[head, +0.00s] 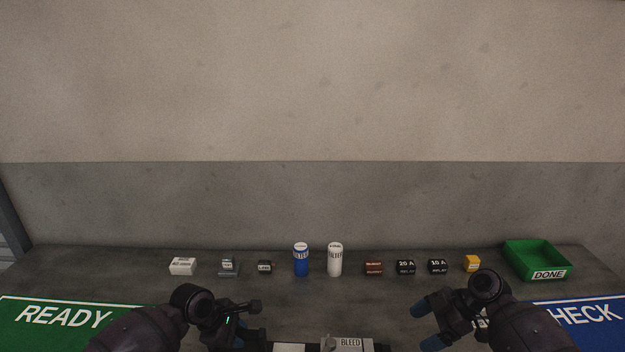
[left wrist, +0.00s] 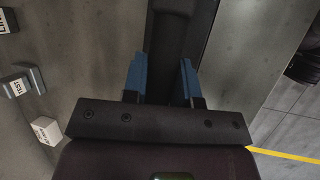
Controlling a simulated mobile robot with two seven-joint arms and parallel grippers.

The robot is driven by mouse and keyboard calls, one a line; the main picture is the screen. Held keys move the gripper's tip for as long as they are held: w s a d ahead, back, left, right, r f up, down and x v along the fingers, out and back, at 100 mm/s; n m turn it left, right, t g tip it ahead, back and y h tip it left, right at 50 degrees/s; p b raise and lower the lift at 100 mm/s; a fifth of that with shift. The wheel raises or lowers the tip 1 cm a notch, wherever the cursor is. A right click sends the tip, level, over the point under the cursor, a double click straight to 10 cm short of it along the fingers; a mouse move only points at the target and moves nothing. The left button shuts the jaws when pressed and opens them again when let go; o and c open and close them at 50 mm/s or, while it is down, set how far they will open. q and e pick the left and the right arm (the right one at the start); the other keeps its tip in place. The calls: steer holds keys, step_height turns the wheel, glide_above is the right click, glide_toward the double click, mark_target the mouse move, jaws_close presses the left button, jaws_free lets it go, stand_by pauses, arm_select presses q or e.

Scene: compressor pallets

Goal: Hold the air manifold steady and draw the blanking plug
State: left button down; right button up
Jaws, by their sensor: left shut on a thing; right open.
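At the bottom edge of the head view, a dark block with pale labels, one reading BLEED, is partly cut off; I take it for the air manifold (head: 351,343). My left gripper (head: 240,325) is at its left end. In the left wrist view the blue fingers of this gripper (left wrist: 162,78) are on either side of a dark bar, shut on what looks like the manifold (left wrist: 174,45). My right gripper (head: 425,326) is open and empty, to the right of the manifold and apart from it. I cannot make out the blanking plug.
Along the back of the bench (head: 135,268) stand a white box (head: 182,266), small labelled blocks, a blue can (head: 301,262), a white can (head: 335,260) and a yellow block (head: 472,264). A green DONE tray (head: 547,274) is far right. A green READY mat (head: 60,328) and blue CHECK mat (head: 590,325) flank the front.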

arm_select(q)
steer(key=shift+s+a+f, duration=0.1)
steer(key=shift+s+f, duration=0.15)
steer(key=shift+f, duration=0.15)
steer(key=c, duration=1.1)
jaws_free()
steer(key=shift+o, duration=1.4)
steer(key=shift+w+r, duration=0.15)
steer(key=shift+w, duration=0.05)
steer(key=shift+r, duration=0.15)
